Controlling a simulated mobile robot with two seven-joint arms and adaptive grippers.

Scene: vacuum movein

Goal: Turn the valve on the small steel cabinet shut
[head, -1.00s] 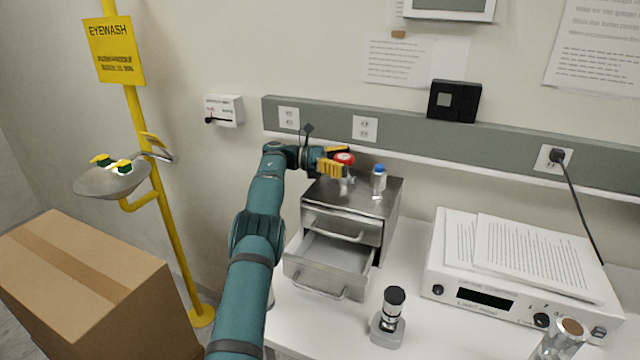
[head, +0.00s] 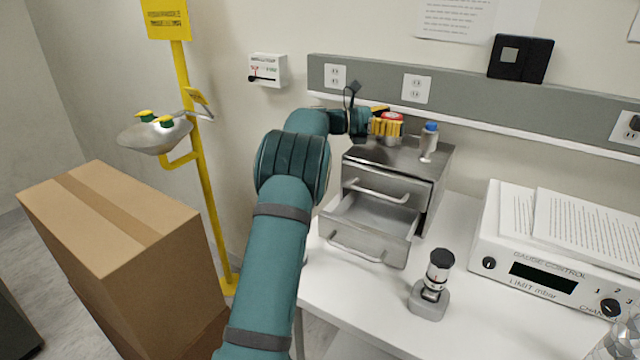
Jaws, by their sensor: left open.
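The small steel cabinet (head: 404,158) stands on the white bench, its lower drawer (head: 370,238) pulled open. On its top is a valve with a red knob (head: 393,117), mostly hidden behind the yellow fingers of my left gripper (head: 385,123). The gripper is open, with its fingers at the red knob; I cannot tell whether they touch it. A second fitting with a blue cap (head: 430,130) stands upright on the cabinet top, to the right of the gripper.
A black-topped gauge fitting (head: 437,275) stands on the bench in front of the cabinet. A white gauge control box (head: 535,270) with papers is at right. A cardboard box (head: 150,270) and yellow eyewash post (head: 207,190) are at left. A grey socket rail (head: 450,88) runs behind.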

